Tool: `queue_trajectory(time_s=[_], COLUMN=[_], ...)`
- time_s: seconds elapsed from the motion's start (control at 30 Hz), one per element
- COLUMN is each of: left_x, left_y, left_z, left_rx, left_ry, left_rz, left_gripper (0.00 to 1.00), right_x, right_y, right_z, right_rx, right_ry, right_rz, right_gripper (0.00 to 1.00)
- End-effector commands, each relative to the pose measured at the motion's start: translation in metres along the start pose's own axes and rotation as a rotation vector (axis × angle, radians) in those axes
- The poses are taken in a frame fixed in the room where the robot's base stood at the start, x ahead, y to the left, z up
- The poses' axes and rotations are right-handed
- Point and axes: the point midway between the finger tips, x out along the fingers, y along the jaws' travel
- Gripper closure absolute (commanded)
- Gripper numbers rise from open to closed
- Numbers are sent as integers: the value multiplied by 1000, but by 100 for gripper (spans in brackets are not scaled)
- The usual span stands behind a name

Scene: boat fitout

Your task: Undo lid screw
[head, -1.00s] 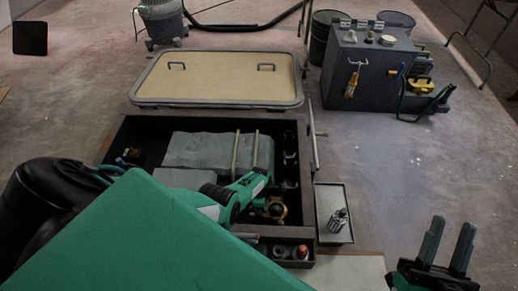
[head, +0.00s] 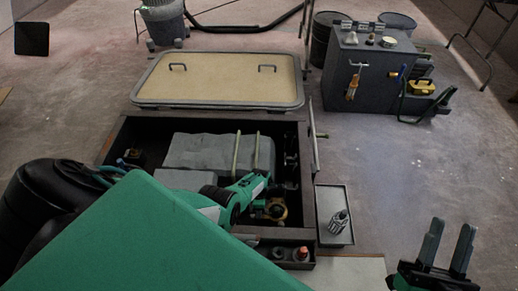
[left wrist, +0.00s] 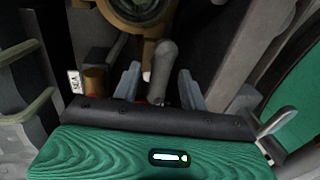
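A round brass fitting (head: 277,208) sits low in the right end of the open floor compartment (head: 112,146). It also shows at the top of the left wrist view (left wrist: 146,12). My left gripper (left wrist: 158,88) reaches down beside it with its two fingers spread apart. A grey rounded handle-like part (left wrist: 163,62) shows between and beyond the fingers; I cannot tell whether they touch it. I cannot pick out the lid screw with certainty. In the head view my left arm hides part of the compartment. My right gripper (head: 447,247) is open and empty at the lower right.
The hatch lid (head: 220,80) lies on the floor behind the compartment. A small tray (head: 325,203) with a metal part (head: 339,222) stands right of it. A narrow front bin holds a red-topped item (head: 301,254). A grey tool cabinet (head: 345,85) stands at the back right.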

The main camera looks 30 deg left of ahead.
Motion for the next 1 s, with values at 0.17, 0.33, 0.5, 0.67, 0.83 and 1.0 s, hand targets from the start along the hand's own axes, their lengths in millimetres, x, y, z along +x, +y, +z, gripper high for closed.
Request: queue_trajectory(time_s=[0.17,0.33,0.5,0.67,0.83,1.0], left_x=[-3,-11,-23,-33,-45,-57], left_y=[0,0,-1,0,-1,0], left_z=[1,1,0,0,0,0], left_rx=[1,1,1,1,1,1], left_ry=[-1,-1,0,-1,0,-1], left_rz=[1,1,0,1,0,1], left_gripper=[57,57,57,57,57,57], right_x=[2,-8,-25,-48,-79,-115], right_y=[0,-4,-11,-19,-30,-43], right_z=[0,25,54,80,102,120], right_rx=[2,23,50,78,108,140], right_ry=[-7,-154,-345,-528,-722,-916], right_rz=[4,11,12,10,5,-3], right_gripper=[64,64,64,64,64,64])
